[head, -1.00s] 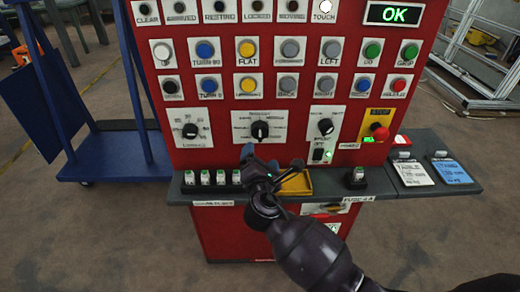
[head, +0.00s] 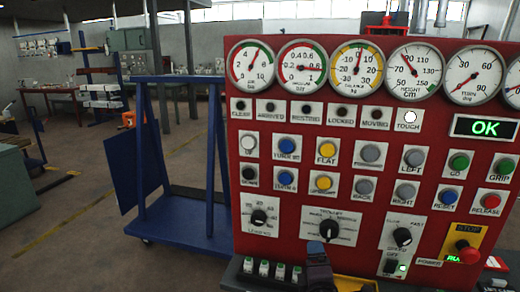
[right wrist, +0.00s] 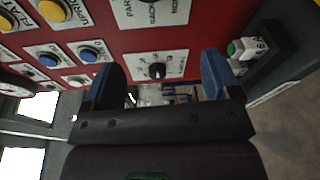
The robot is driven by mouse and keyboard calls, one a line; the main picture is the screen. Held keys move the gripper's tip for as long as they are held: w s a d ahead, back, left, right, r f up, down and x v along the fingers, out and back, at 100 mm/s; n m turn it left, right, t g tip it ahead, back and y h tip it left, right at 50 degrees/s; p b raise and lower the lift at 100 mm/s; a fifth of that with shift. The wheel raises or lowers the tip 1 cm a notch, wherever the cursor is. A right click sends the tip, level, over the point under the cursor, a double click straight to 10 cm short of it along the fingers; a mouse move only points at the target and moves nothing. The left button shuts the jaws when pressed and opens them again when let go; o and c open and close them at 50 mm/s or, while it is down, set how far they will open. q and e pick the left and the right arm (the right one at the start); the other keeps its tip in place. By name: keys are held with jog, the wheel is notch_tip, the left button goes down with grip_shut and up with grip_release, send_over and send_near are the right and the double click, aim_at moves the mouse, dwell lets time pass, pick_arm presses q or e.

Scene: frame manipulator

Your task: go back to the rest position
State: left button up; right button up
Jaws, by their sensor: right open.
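My right gripper (head: 318,258) is at the bottom of the head view, in front of the lower red panel and just right of the row of fuses. In the right wrist view its two blue-tipped fingers (right wrist: 162,80) stand wide apart with nothing between them. A black selector knob (right wrist: 157,70) on the panel shows behind the gap, apart from the fingers. The red control panel (head: 275,222) stands upright in front of me, with gauges, lamps, buttons and knobs. My left gripper is in neither view.
Several white fuses (head: 264,268) stand on the grey ledge under the panel. A yellow tray (head: 352,283) sits right beside my right gripper. A blue wheeled frame (head: 180,212) stands left of the panel. The green screen (head: 485,128) reads OK.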

jog(key=s+d+f+m+g, duration=0.2)
jog(key=s+d+f+m, duration=0.2)
jog(key=s, duration=0.5)
jog(key=s+d+f+m+g, duration=0.2)
jog(key=s+d+f+m, duration=0.3)
jog(key=s+f+m, duration=0.2)
jog(key=s+d+f+m+g+y, duration=0.1)
jog(key=s+d+f+m, duration=0.3)
jog(key=s+f, duration=0.5)
jog(key=s+m, duration=0.2)
jog(key=s, duration=0.1)
jog(key=shift+d+m+g, duration=0.15)
jog(key=shift+m+g, duration=0.15)
jog(key=shift+g, duration=0.1)
